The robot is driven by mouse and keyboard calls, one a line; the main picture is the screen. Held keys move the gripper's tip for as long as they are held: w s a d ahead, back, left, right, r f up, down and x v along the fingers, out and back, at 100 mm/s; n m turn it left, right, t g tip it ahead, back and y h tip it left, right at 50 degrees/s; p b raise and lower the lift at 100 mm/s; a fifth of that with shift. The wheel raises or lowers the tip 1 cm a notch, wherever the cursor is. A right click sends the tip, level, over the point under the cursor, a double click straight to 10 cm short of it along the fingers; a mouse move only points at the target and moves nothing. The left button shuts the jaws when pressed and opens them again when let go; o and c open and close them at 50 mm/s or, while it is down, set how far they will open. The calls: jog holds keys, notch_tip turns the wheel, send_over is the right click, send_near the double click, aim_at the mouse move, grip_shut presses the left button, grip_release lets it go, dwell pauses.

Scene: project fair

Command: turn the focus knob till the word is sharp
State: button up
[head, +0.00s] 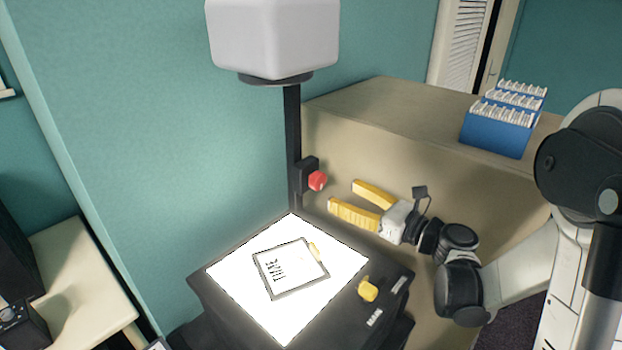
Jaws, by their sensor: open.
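An overhead projector stands in front of me, with a white head (273,35) on a black post (292,130) above a brightly lit glass stage (230,272). A red knob (317,180) sits on a black block on the post. A framed sheet (300,275) with dark lettering lies on the stage; a yellow clip or tab shows at its edge. My gripper (343,194), with yellow fingers, is open and empty. Its fingertips point at the red knob from the right, a short way apart from it. No projected word is in view.
A yellow knob (367,289) sits on the projector's dark front body, near a small label. A beige cabinet (390,105) stands behind my gripper, with a blue box of cards (495,137) on top. A pale table (85,275) is at the left.

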aim_at(321, 183)
jog(key=x, duration=0.8)
jog(key=shift+w+a+f+b, duration=0.1)
jog(key=shift+w+a+b, duration=0.1)
jog(key=shift+b, duration=0.15)
jog(key=shift+s, duration=0.1)
jog(key=c, duration=1.2)
